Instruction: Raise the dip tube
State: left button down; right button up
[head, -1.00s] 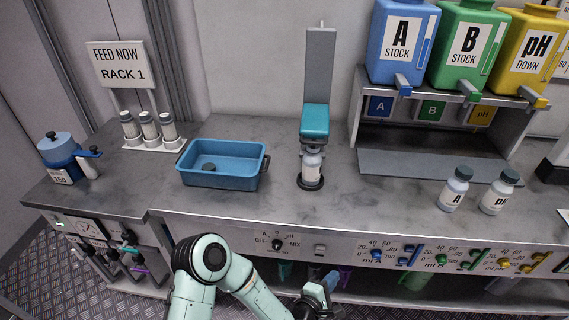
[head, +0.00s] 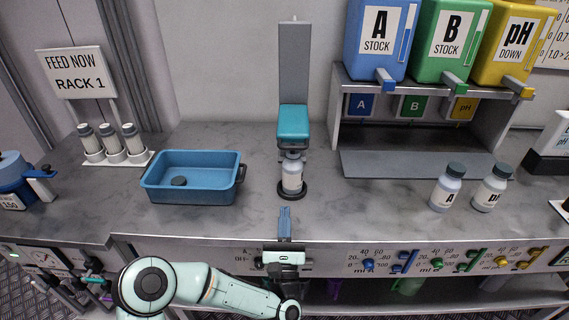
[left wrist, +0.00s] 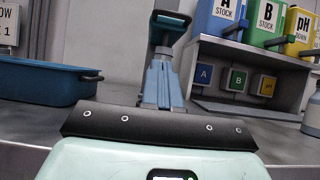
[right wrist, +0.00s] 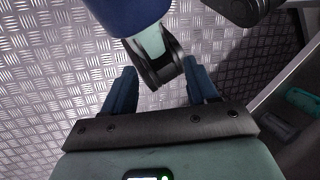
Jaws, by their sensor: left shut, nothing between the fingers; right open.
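A stand with a grey upright column (head: 295,60) carries a teal head (head: 292,122). A white bottle (head: 292,178) stands upright under the head on a round black base. A dip tube cannot be made out; the bottle's top meets the dark underside of the head. My left gripper (head: 285,212) is shut and empty, in front of the bottle over the counter's front edge, pointing at the stand. In the left wrist view its closed blue fingers (left wrist: 161,75) cover the bottle, with the teal head (left wrist: 170,20) above. My right gripper (right wrist: 160,78) is open and empty above the metal floor.
A blue tub (head: 190,190) holding a dark cap lies left of the stand. Two labelled bottles (head: 447,188) stand to the right. The dispenser shelf (head: 420,165) is behind them. Bare counter lies either side of the stand.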

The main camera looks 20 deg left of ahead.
pick_arm(q)
jog(key=shift+w, duration=0.1)
jog(key=s+r+p+x, duration=0.1)
jog(key=r+p+x, duration=0.1)
jog(key=x, duration=1)
jog(key=shift+r, duration=0.35)
jog(key=shift+d+r, duration=0.1)
notch_tip(320, 180, up, 17)
dwell(0.4)
